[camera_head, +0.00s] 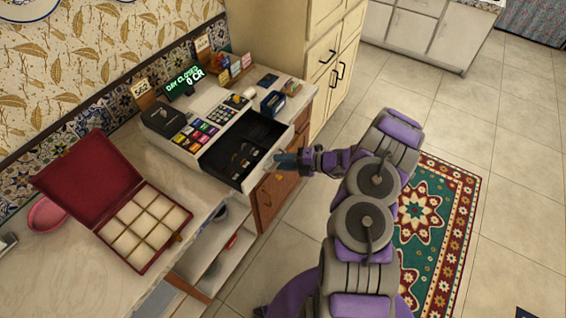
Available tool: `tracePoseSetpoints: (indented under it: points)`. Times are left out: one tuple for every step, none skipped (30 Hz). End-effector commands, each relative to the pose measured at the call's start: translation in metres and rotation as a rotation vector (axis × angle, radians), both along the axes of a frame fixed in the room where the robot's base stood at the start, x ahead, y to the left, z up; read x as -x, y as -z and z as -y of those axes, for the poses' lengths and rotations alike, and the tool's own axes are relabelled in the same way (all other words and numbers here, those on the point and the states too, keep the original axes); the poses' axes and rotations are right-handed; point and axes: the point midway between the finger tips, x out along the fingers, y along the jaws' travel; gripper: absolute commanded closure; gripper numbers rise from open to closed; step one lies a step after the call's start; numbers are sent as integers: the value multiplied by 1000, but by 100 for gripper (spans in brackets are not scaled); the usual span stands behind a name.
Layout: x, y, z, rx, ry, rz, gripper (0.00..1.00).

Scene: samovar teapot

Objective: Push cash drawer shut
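The cash register (190,117) stands on the counter against the tiled wall, with a green lit display reading "DAY CLOSED 0 CR". Its cash drawer (266,160) is pulled out toward my arm, with a pale front and a dark inside holding small round and flat items. My gripper (279,161) is at the outer front of the drawer, close to its right part. I cannot tell whether it touches the front. The fingertips are small and dark here, so their opening does not show clearly.
An open red box (133,228) with pale compartments lies on the counter at left, beside a pink bowl (47,214). A dark blue holder (272,102) stands right of the register. Tall cream cabinets (322,62) rise behind. A patterned rug (440,210) lies on the tiled floor.

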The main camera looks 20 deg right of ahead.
Motion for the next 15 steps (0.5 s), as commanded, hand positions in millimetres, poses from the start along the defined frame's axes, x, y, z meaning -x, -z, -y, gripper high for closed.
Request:
tracePoseSetpoints:
  points:
    - [0, 0, -1, 0, 0, 0, 65]
    - [0, 0, -1, 0, 0, 0, 65]
    - [0, 0, -1, 0, 0, 0, 65]
    - [0, 0, -1, 0, 0, 0, 65]
    - [0, 0, -1, 0, 0, 0, 65]
    - [0, 0, -1, 0, 0, 0, 65]
    - [0, 0, -1, 0, 0, 0, 65]
    - [0, 0, -1, 0, 0, 0, 67]
    - [0, 0, -1, 0, 0, 0, 71]
    - [0, 0, -1, 0, 0, 0, 74]
    - [0, 0, -1, 1, 0, 0, 76]
    - [0, 0, -1, 1, 0, 0, 80]
    - [0, 0, -1, 1, 0, 0, 83]
    - [0, 0, -1, 1, 0, 0, 86]
    - [0, 0, -1, 1, 0, 0, 90]
